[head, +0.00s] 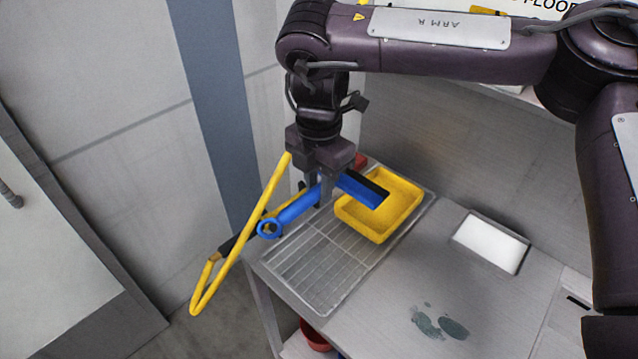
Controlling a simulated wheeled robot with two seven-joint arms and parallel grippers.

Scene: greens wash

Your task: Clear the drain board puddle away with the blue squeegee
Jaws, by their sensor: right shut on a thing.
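The blue squeegee (297,207) is in the grasp of my right gripper (324,190), which is shut on its handle. A ring shows at the handle's near-left end, and the blue head with a dark edge lies to the right, over or beside the yellow tub. The squeegee appears held above the wire rack; its exact height is unclear. The puddle (440,324) shows as several dark greenish patches on the grey board at lower right, well apart from the squeegee. My left gripper is out of view.
The yellow tub (345,223) stands on the wire rack tray (307,290). A white-filled shallow tray (491,243) is behind the puddle. A yellow-handled item (240,230) hangs at the left edge. A red bowl (316,337) is below. The board around the puddle is clear.

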